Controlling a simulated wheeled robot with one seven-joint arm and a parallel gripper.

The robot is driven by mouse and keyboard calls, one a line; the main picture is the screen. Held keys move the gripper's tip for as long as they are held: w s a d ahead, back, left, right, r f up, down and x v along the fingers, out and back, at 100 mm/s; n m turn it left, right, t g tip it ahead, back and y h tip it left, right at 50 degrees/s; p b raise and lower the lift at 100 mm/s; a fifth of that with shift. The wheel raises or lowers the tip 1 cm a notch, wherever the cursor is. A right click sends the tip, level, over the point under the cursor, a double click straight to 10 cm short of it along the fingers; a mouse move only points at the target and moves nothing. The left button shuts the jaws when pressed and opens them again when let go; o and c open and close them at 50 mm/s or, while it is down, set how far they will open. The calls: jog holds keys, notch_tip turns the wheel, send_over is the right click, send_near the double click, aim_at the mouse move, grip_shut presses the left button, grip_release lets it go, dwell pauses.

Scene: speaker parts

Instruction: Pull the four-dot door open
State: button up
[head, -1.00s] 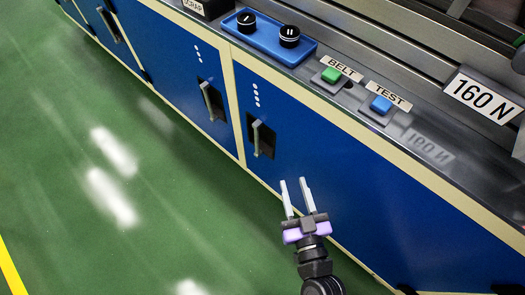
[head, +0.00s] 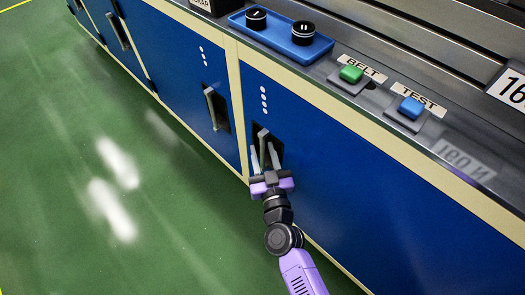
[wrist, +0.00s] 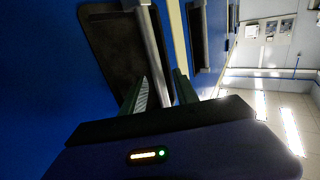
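The four-dot door (head: 335,165) is a blue cabinet door with a column of four white dots (head: 264,100) near its upper left corner. It looks flush with the cabinet front. Its upright metal handle (head: 263,136) stands in front of a dark recess below the dots. My gripper (head: 264,152) is at the handle with its fingers pointing up towards it. In the wrist view the handle bar (wrist: 152,45) runs down between the two spread fingers (wrist: 160,85). Gaps seem to show beside the bar, so the fingers look open around it.
A three-dot door (head: 180,70) with its own handle (head: 211,107) is just left. Above, the counter holds a blue tray (head: 275,38) with two black knobs, a green BELT button (head: 351,74) and a blue TEST button (head: 411,107). The green floor (head: 110,240) is clear.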

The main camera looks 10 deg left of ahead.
jog(key=shift+w+a, duration=0.1)
jog(key=shift+w, duration=0.3)
grip_shut()
dwell(1.2)
